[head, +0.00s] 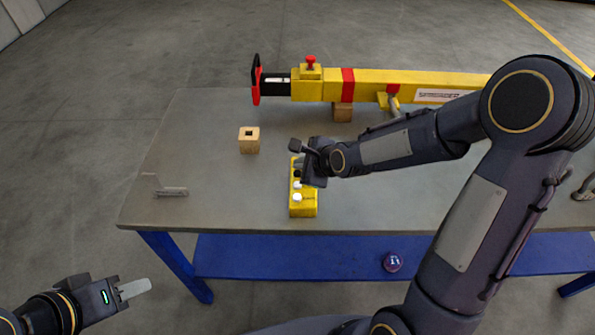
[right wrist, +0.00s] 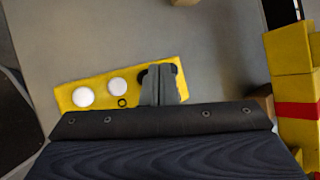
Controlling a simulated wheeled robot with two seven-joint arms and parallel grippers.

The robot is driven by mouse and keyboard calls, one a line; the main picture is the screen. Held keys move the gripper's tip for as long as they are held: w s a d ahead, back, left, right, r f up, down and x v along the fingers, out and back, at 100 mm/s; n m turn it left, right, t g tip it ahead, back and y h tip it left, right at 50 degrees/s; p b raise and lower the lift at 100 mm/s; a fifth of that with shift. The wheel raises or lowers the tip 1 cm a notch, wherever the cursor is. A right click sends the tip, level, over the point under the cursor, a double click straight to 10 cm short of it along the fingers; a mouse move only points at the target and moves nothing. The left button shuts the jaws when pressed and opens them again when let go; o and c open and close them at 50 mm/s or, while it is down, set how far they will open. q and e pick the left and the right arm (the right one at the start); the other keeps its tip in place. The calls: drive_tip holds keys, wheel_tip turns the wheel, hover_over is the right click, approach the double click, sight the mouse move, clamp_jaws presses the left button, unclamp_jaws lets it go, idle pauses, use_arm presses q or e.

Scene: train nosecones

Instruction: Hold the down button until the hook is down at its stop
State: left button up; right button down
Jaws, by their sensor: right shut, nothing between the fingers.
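The yellow button box (head: 303,209) lies on the grey table, with two white buttons (head: 297,197) toward its near end. It also shows in the right wrist view (right wrist: 68,95), with a dark round button (right wrist: 143,76) at its other end. My right gripper (right wrist: 159,75) is shut and empty, its fingertips over the dark button and hiding much of it. I cannot tell whether they press it. No label shows which button is down. My left gripper (head: 134,288) hangs off the table at the lower left, clear of everything. I cannot make out the hook for certain.
A yellow bar (head: 425,80) with a red band and black-and-red end lies along the back. A wooden block with a square hole (head: 249,141) and a grey bracket (head: 170,191) stand at the left. A purple round object (head: 392,262) sits on the blue lower shelf (head: 290,256).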

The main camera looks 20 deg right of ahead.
drive_tip(key=shift+f, duration=0.1)
idle(0.6)
drive_tip(key=shift+f+b, duration=0.3)
drive_tip(key=shift+b, duration=0.25)
drive_tip(key=shift+f+b, duration=0.45)
drive_tip(key=shift+b, duration=0.05)
idle(0.4)
idle(5.4)
drive_tip(key=shift+r+p, duration=0.6)
drive_tip(key=shift+r, duration=0.25)
